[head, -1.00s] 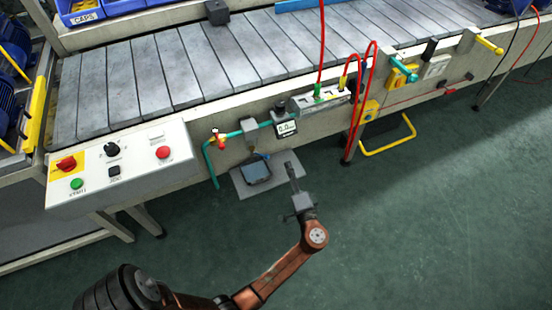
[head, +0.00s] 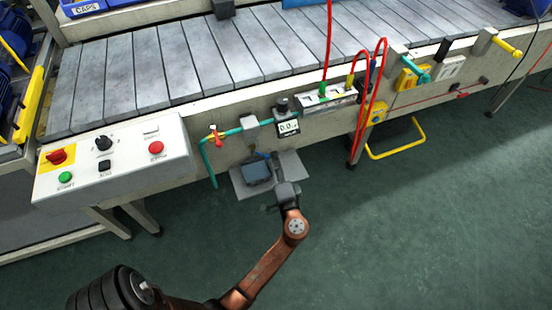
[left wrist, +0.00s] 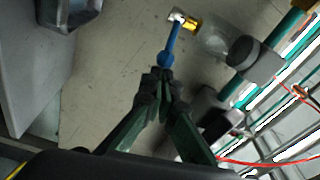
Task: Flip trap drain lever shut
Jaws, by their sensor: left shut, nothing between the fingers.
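The trap drain lever is a blue handle (left wrist: 171,46) in the left wrist view. It runs from a small brass valve (left wrist: 189,22) at the end of a clear trap bowl (left wrist: 212,40) down to a rounded blue end. My left gripper (left wrist: 164,78) is shut and empty. Its fingertips appear right at the lever's rounded end; I cannot tell whether they touch. In the head view my left gripper (head: 286,194) is low in front of the conveyor, by the tray under the trap. Its fingertips and the lever are hard to make out there. My right gripper is not in view.
A blue-grey tray (head: 257,173) sits on a grey mat (head: 290,166) on the floor. A green pipe (head: 233,131) with a red-handled valve (head: 216,138) runs along the conveyor front. A control box (head: 128,167) is at left. Red hoses (head: 360,110) hang at right.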

